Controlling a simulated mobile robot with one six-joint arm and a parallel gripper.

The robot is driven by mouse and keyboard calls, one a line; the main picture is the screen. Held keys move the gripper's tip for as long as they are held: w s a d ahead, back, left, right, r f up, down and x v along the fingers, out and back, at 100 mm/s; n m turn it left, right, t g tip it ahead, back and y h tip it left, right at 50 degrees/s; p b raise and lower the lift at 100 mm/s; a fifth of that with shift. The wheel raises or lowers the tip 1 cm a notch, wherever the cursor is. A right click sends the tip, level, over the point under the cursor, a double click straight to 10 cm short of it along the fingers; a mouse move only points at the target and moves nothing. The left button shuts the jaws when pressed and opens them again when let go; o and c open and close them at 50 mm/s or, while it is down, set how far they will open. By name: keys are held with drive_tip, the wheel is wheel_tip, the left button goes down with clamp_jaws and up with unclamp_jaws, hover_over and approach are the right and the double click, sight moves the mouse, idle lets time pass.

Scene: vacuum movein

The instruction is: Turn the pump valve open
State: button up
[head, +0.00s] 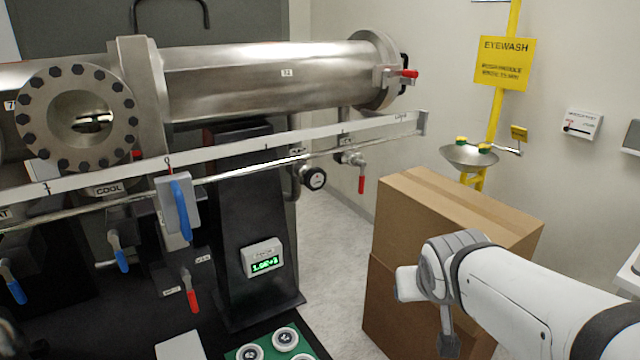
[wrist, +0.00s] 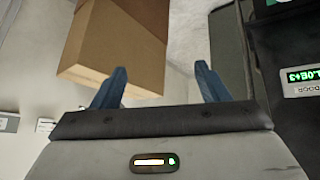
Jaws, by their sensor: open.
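Several lever valves show in the head view, and I cannot tell which is the pump valve. A large blue lever (head: 181,210) hangs from a grey box on the rail. Red levers hang below the label at lower centre (head: 191,295) and under the pipe right of the black column (head: 361,184). My gripper (wrist: 161,88) is open and empty, its two blue fingers apart in the wrist view, with no valve between them. In the head view its fingers are not clearly seen.
Stacked cardboard boxes (head: 440,225) stand beside and behind my arm; they also show in the wrist view (wrist: 115,45). A steel vacuum tube (head: 265,85) runs above the long rail (head: 300,137). A black column (head: 235,190) carries a green readout (head: 264,260). Grey floor (head: 325,240) lies clear between column and boxes.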

drive_tip(key=w+r+t, duration=0.1)
drive_tip(key=w+t, duration=0.1)
drive_tip(key=w, duration=0.4)
drive_tip(key=n+t+y+b, duration=0.4)
drive_tip(key=n+t+y, duration=0.1)
drive_tip(key=n+y, duration=0.5)
approach(318, 180)
drive_tip(key=w+a+f+m+y, duration=0.1)
drive_tip(key=w+a, duration=0.1)
drive_tip(key=w, duration=0.1)
drive_tip(key=p+x, duration=0.1)
drive_tip(key=x, duration=0.6)
drive_tip(key=shift+w+r, duration=0.15)
drive_tip(key=shift+w, duration=0.1)
drive_tip(key=shift+c, duration=0.2)
drive_tip(key=shift+d, duration=0.1)
drive_tip(key=c, duration=0.9)
